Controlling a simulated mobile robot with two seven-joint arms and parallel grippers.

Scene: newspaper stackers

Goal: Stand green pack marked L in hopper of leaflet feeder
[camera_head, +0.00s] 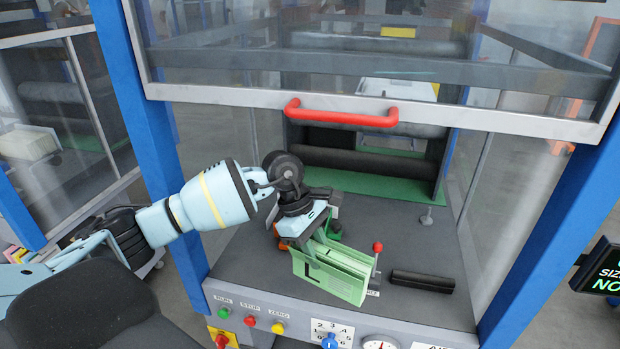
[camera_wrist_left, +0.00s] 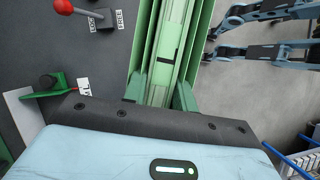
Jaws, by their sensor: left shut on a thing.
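The green pack (camera_head: 330,272) is in the head view over the front of the machine's grey deck, tilted, with a dark L on its face. My left gripper (camera_head: 311,222) is shut on its upper end. In the left wrist view the pack (camera_wrist_left: 171,48) runs away from the green finger pads (camera_wrist_left: 160,92), with darker outer faces, paler layers and a black mark between. I cannot tell whether it touches the deck. I cannot make out the leaflet feeder's hopper for certain. My right gripper is not seen.
A red-knobbed lever (camera_head: 376,252) stands close right of the pack, beside a black bar (camera_head: 422,281). A raised guard with a red handle (camera_head: 341,115) is above. Blue posts (camera_head: 555,215) flank the opening. Buttons and dials line the front panel (camera_head: 262,312). The deck's right rear is mostly clear.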

